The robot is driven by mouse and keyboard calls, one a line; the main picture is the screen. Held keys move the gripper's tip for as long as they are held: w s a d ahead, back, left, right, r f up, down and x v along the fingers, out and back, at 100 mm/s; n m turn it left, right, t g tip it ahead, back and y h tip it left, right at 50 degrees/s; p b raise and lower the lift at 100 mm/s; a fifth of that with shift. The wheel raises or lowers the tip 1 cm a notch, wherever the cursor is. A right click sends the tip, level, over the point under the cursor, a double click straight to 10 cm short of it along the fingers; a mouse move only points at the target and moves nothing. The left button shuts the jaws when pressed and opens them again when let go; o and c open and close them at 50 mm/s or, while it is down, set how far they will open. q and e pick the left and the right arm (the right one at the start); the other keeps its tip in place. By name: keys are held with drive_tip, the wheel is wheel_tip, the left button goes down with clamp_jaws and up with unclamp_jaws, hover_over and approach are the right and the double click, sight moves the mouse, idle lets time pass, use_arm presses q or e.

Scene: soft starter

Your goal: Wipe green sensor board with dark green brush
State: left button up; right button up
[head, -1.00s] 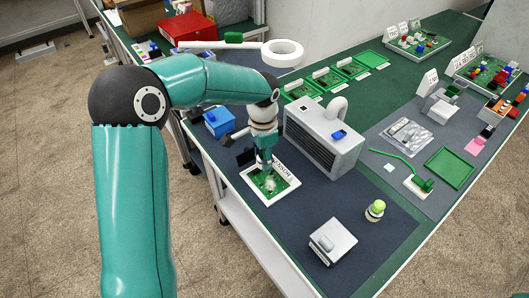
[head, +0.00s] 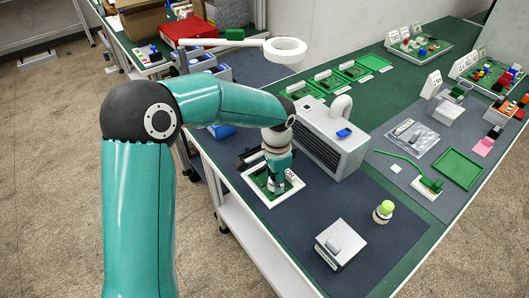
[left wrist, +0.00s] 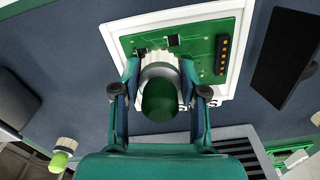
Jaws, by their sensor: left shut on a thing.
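The green sensor board (head: 262,180) lies in a white frame (head: 262,200) on the dark mat, and it also shows in the left wrist view (left wrist: 200,50) with a dark chip and a black connector. My left gripper (head: 277,185) points down over the board. It is shut on the dark green brush (left wrist: 160,99), whose rounded handle end faces the wrist camera. The brush's pale bristles show at the board's near edge in the left wrist view and seem to be on or just above it. In the head view the gripper hides most of the brush. My right gripper is not in view.
A grey box-shaped unit with a pipe (head: 325,140) stands close behind the board.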

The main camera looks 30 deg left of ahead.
use_arm(q)
drive_tip(key=shift+s+d+f, duration=0.1)
drive_tip(key=shift+s+d, duration=0.15)
drive_tip(key=shift+d, duration=0.35)
drive_tip(key=shift+s+d, duration=0.2)
drive_tip(key=shift+d, duration=0.4)
drive_tip(key=shift+a, duration=0.35)
drive_tip(key=shift+w+a, duration=0.35)
drive_tip(key=shift+a, duration=0.2)
drive_tip(key=a, duration=0.2)
drive_tip(key=w+a+p, duration=0.1)
drive_tip(key=a, duration=0.1)
drive_tip(key=shift+w, duration=0.15)
drive_tip(key=shift+w+a+r, duration=0.1)
drive_tip(key=shift+a+r, duration=0.15)
drive_tip(key=shift+a, duration=0.05)
wheel_tip(320, 180, up, 3)
drive_tip(key=shift+d+r+p, duration=0.1)
drive_tip(key=shift+p, duration=1.05)
wheel_tip(320, 180, up, 2)
drive_tip(key=shift+r+p, duration=0.1)
drive_tip(key=shift+p, duration=0.8)
drive_tip(key=shift+r+p, duration=0.85)
drive_tip(key=shift+r, duration=0.3)
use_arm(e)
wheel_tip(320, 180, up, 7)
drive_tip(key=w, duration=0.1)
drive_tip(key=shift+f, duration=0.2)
use_arm(q)
drive_tip(key=shift+f, duration=0.15)
